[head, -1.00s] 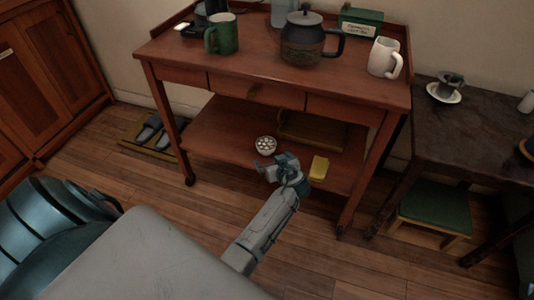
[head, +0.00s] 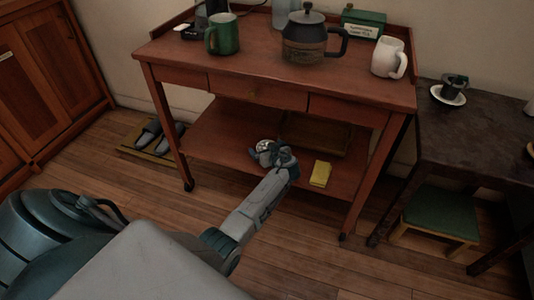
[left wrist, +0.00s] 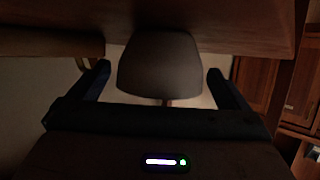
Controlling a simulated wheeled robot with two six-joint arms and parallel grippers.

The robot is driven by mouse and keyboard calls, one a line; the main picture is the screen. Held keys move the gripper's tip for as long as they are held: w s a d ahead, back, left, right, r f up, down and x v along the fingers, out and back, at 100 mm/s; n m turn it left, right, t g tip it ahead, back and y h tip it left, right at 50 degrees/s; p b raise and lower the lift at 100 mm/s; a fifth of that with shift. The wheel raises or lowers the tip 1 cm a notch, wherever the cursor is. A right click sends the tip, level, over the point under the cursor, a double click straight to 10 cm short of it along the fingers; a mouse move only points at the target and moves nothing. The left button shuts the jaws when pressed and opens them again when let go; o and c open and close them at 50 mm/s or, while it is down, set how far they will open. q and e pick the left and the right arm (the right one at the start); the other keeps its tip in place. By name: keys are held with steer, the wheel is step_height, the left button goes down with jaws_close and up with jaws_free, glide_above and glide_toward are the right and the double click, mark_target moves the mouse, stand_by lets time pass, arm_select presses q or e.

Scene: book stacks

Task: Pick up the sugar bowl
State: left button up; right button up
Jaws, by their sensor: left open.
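The sugar bowl (head: 263,144) is a small pale bowl on the lower shelf of the wooden cart, partly covered by my left gripper in the head view. My left gripper (head: 270,154) is open at the near side of the bowl. In the left wrist view, a rounded, shaded bowl (left wrist: 160,66) lies between the two spread fingers of my left gripper (left wrist: 158,70). A gap shows on each side, so the fingers do not appear to touch it. My right gripper is not in view.
The wooden cart (head: 225,80) has its top close above the shelf. A yellow sponge-like block (head: 320,174) lies right of my left gripper, with a wooden tray (head: 318,138) behind. A teapot (head: 303,42), green mug (head: 222,38) and white mug (head: 388,58) stand on top.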

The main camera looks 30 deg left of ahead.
arm_select(q)
steer(key=shift+c, duration=0.2)
steer(key=c, duration=1.1)
steer(key=shift+c, duration=0.4)
steer(key=shift+w+r, duration=0.1)
steer(key=shift+r, duration=0.05)
